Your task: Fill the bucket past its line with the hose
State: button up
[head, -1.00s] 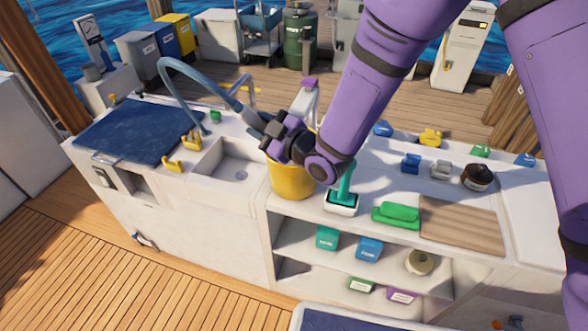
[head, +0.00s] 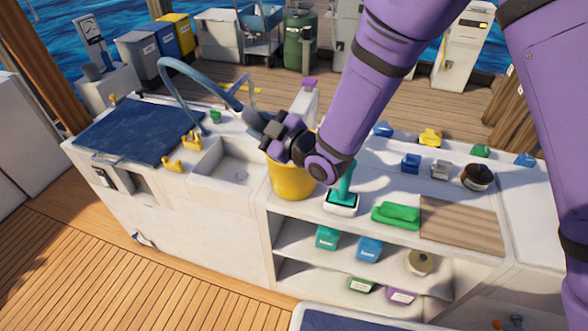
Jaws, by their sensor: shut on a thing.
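A yellow bucket (head: 291,180) stands upright on the white counter, just right of the sink (head: 226,166). The blue-grey hose (head: 176,66) rises from behind the sink, arches over and comes down to my gripper (head: 262,122). My gripper is shut on the hose near its end, above and beside the bucket's rim. The gripper and arm cover much of the bucket's top. The bucket's line, its inside, any water and the hose's outlet are hidden from me.
Two yellow tap handles (head: 173,165) are left of the sink. A green-handled brush (head: 343,200) and a green scrubber (head: 396,216) stand right of the bucket. Open shelves below hold several small boxes. A wooden board (head: 461,225) lies at the counter's right.

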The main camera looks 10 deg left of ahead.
dwell(0.5)
jog(key=s+a+r, duration=0.1)
jog(key=s+a, duration=0.3)
jog(key=s, duration=0.5)
jog(key=s+a+r, duration=0.2)
jog(key=s+a, duration=0.2)
jog(key=s, duration=0.5)
jog(key=shift+s+a, duration=0.1)
